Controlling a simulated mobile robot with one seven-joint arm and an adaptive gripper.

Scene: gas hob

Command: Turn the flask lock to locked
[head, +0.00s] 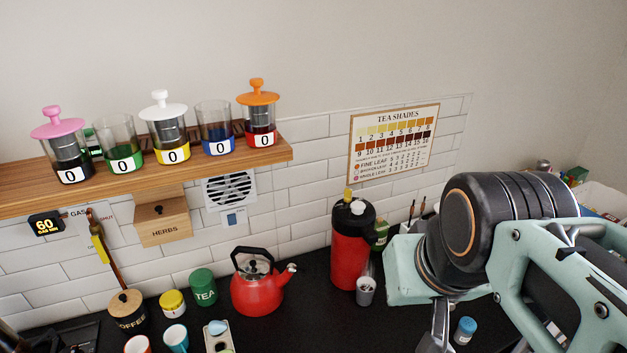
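The flask (350,250) is a tall red vessel with a black top, standing upright on the dark counter near the wall. A small yellow piece (347,194) sticks up at its top, beside a pale round part (357,208). I cannot tell which of these is the lock or how it is set. Part of my gripper (438,328) shows at the bottom edge, right of the flask and apart from it. Its fingertips are cut off by the frame, so its opening is hidden.
A metal cup (366,290) stands right in front of the flask. A red kettle (257,287) is to its left, with a green tea tin (203,287) beyond. A blue-capped jar (465,330) stands below my arm. A wooden shelf (222,161) with several glass jars overhangs the left side.

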